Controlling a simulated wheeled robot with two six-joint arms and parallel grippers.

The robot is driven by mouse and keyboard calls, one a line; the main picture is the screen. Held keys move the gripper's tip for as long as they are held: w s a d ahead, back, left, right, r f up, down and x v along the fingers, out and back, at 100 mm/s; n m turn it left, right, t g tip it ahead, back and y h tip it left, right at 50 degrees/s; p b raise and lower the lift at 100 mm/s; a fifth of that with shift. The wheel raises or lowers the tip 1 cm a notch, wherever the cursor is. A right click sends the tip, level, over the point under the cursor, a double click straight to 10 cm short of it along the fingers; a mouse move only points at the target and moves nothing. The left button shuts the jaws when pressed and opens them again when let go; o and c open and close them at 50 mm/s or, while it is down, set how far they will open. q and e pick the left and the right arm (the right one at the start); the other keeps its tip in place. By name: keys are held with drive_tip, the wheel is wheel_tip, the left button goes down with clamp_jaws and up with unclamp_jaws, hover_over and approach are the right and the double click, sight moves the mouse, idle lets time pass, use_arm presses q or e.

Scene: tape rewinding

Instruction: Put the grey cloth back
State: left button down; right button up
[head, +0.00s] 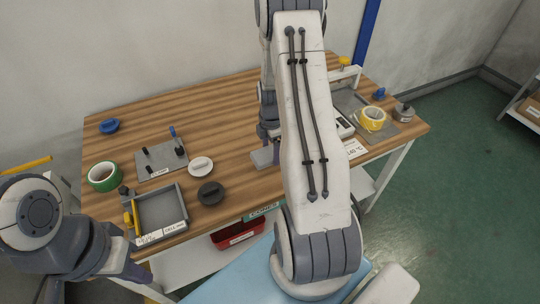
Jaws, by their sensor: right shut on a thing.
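A small flat grey piece (262,157), which looks like the grey cloth, is at the middle of the wooden table. My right gripper (268,142) is shut on it, pointing down at the tabletop. My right arm's large white link hides part of the gripper and the table beside it. I cannot tell whether the grey piece touches the table. My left gripper (128,268) is low at the left, beyond the table's front left corner and away from the cloth. Its fingers are too unclear to tell open from shut.
On the table (215,120), a green tape roll (103,176), a grey peg plate (161,160), a grey tray (163,212) and white (201,166) and dark (211,193) discs stand left. A yellow roll (372,119) stands right. A red bin (238,235) is below. The back middle is clear.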

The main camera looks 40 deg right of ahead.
sight(269, 157)
drive_tip(key=shift+w+d+f, duration=0.15)
drive_tip(key=shift+w+f, duration=0.35)
wheel_tip(269, 157, down, 3)
drive_tip(key=shift+f+p, duration=0.15)
drive_tip(key=shift+p, duration=0.3)
drive_tip(key=shift+f, duration=0.2)
drive_tip(key=shift+f, duration=0.2)
drive_tip(key=o, duration=1.1)
drive_tip(key=shift+r, duration=0.15)
